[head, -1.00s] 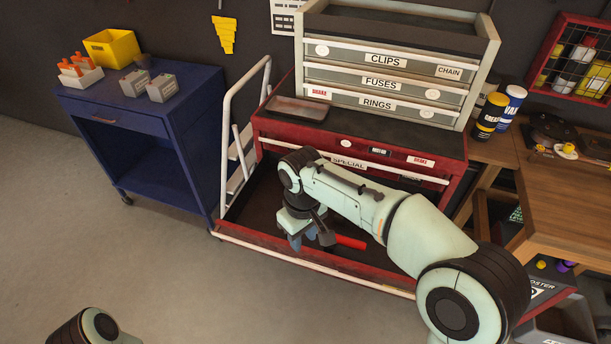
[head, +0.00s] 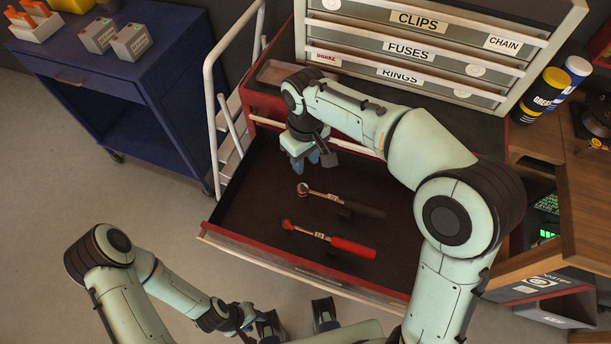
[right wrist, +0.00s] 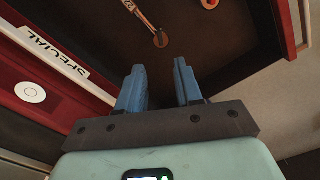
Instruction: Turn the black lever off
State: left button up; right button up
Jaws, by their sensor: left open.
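A ratchet with a black handle (head: 362,208) lies in the open red drawer, its round metal head pointing left. In front of it lies a similar ratchet with a red handle (head: 352,247). My right gripper (head: 318,160) hangs over the back of the drawer, behind the black-handled ratchet. In the right wrist view its blue fingers (right wrist: 160,82) are apart with nothing between them; a ratchet head (right wrist: 160,40) shows beyond the fingertips. My left gripper (head: 297,318) is open and empty in front of the drawer, at the bottom of the head view. No separate small lever can be made out.
The drawer's front edge (head: 300,272) lies between my left gripper and the ratchets. A grey drawer cabinet (head: 420,45) stands behind on the red chest. A white step ladder (head: 213,100) and blue cart (head: 150,75) are at left, a wooden bench (head: 590,200) at right.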

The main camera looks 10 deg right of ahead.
aim_at(305, 188)
notch_tip(305, 188, down, 12)
jog(key=shift+r+b, duration=0.1)
jog(key=shift+b, duration=0.6)
grip_shut()
